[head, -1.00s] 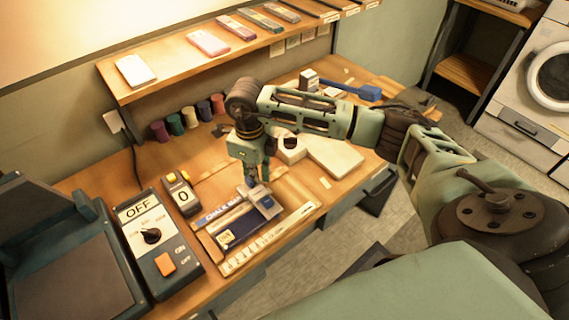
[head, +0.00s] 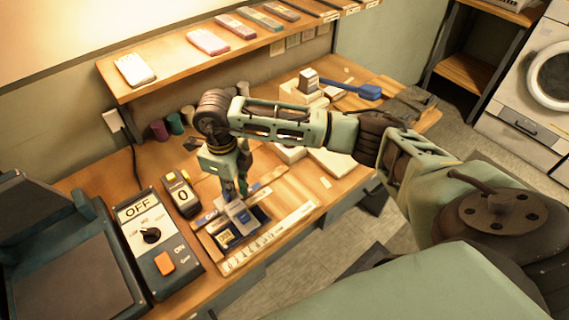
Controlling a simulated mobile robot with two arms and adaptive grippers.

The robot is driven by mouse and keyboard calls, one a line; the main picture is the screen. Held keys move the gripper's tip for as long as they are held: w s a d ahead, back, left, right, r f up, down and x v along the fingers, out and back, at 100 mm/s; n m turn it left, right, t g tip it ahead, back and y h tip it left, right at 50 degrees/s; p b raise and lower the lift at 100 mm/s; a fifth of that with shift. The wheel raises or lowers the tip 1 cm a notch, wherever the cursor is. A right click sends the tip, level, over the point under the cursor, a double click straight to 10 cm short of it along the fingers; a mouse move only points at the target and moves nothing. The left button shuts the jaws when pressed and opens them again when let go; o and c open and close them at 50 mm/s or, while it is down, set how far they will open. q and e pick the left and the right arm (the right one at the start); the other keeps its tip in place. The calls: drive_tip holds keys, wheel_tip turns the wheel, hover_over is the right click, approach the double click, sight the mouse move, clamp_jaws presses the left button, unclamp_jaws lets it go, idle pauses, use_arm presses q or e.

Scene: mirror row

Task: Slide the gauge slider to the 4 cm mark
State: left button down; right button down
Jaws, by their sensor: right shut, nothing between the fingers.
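The gauge lies flat near the front edge of the desk, with a pale ruled scale (head: 268,240) along its front side. The grey-blue gauge slider (head: 243,216) sits toward the left part of the gauge, partly over a dark blue piece with a yellow square (head: 226,239). My right gripper (head: 236,194) points down at the slider's back end, fingers shut with nothing between them. It looks in contact with the slider or very close to it; I cannot tell which. The scale's numbers are too small to read. My left gripper is not in view.
A control box (head: 157,240) reading OFF and a small yellow-and-grey counter (head: 182,195) showing 0 stand left of the gauge. Spools (head: 175,123) stand behind. White blocks (head: 332,160) lie to the right. A shelf (head: 190,72) hangs above the back.

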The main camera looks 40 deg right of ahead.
sight(222, 202)
drive_tip(key=shift+s+a, duration=0.15)
drive_tip(key=shift+a, duration=2.05)
wheel_tip(222, 202, up, 7)
drive_tip(key=d+p, duration=0.1)
drive_tip(key=p, duration=0.2)
